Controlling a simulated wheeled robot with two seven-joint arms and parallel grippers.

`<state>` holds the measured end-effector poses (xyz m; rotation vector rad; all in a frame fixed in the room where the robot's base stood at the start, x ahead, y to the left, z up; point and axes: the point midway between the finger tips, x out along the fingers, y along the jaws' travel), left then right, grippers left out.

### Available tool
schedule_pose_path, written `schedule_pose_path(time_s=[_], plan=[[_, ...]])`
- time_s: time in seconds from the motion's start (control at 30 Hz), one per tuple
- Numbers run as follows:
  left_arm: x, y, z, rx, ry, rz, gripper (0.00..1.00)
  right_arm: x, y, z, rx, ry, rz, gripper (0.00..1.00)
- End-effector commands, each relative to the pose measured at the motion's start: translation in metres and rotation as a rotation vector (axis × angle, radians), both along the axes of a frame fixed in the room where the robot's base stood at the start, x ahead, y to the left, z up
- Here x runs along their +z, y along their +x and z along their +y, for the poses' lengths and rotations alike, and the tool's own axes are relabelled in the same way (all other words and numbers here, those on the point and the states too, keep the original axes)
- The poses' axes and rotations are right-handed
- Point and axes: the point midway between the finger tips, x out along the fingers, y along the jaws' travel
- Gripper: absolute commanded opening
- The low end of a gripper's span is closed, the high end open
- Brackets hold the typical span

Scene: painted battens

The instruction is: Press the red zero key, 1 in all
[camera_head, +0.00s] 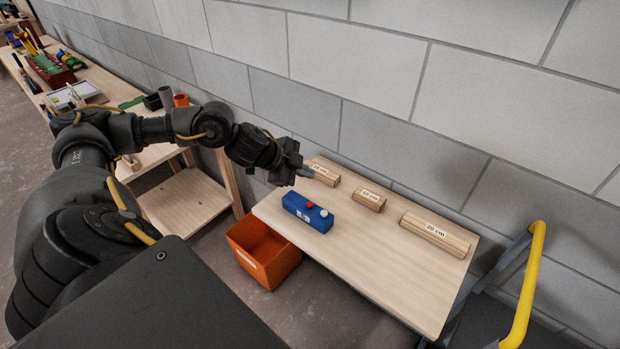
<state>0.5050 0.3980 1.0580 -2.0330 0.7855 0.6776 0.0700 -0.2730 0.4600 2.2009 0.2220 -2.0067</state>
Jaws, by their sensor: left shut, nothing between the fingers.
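A blue box (304,214) lies on the light wooden table, left of its middle. A red key (310,204) stands on its top, and a white knob (323,212) sits at its right end. A small white label shows on its front side. My left gripper (307,174) is shut and empty, above and behind the blue box in the picture, apart from the red key. My right gripper is not in view.
Wooden blocks labelled in cm, among them the 20 cm one (434,234), stand along the table's back by the wall. An orange bin (262,262) is on the floor at left. A yellow rail (524,290) rises at right. The table's front is clear.

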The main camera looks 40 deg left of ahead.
Motion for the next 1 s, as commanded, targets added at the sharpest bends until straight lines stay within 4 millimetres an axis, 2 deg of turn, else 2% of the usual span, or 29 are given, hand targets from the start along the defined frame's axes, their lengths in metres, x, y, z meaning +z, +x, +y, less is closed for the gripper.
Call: schedule_pose_path(time_s=[0.17,0.37,0.77,1.0], plan=[[-0.003,0.0,0.0,0.001,0.0,-0.001,0.0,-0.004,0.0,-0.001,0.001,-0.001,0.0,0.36],[-0.018,0.0,0.0,0.0,0.001,-0.001,0.0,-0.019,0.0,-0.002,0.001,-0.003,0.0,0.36],[-0.069,0.0,0.001,0.001,0.0,-0.002,0.0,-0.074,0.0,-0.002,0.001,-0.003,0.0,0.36],[-0.088,-0.001,0.0,0.001,0.001,0.0,0.0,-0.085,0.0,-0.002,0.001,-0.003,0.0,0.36]])
